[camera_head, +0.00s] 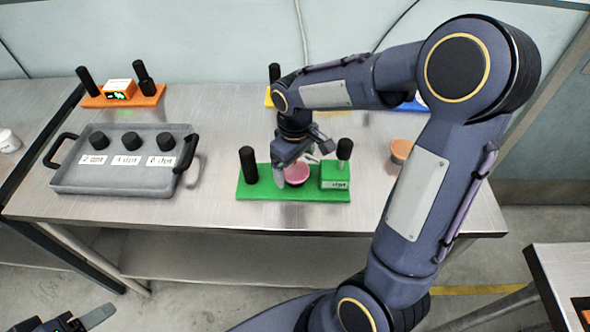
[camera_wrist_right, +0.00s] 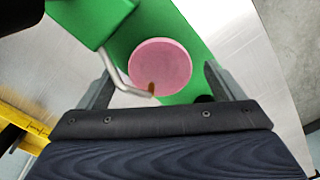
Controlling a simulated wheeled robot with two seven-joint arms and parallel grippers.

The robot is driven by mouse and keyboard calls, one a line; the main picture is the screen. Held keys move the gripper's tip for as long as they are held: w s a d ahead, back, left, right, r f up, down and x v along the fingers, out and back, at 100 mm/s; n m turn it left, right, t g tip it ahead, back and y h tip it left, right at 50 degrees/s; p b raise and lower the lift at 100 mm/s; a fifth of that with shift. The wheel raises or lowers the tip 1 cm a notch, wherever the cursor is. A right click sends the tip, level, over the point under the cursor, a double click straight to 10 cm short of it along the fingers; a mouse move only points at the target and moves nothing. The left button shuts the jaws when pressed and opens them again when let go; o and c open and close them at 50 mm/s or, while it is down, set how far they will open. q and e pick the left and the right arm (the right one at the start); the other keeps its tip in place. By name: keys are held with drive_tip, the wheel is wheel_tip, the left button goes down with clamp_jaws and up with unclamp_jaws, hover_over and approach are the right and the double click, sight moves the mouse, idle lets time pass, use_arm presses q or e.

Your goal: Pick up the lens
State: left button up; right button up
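A pink round disc, which looks like the lens (camera_head: 297,171), sits on the green module (camera_head: 262,186) near the middle of the table. It also shows in the right wrist view (camera_wrist_right: 160,62). My right gripper (camera_head: 300,163) is over the green module, open, with its fingers on either side of the disc. No contact with the disc can be made out. Three black knob-like pieces (camera_head: 132,142) stand in the grey tray at left, behind white dpt labels. Only part of my left gripper (camera_head: 85,320) shows at the bottom left, away from the table.
A bent metal rod (camera_wrist_right: 118,76) reaches from the green box to the disc's edge. A black post (camera_head: 248,165) stands on the module's left end. The grey tray (camera_head: 115,178) and orange module (camera_head: 122,97) are at left. An orange disc (camera_head: 401,149) lies at right.

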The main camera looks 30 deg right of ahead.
drive_tip(key=c, duration=1.1)
drive_tip(key=shift+r, duration=0.15)
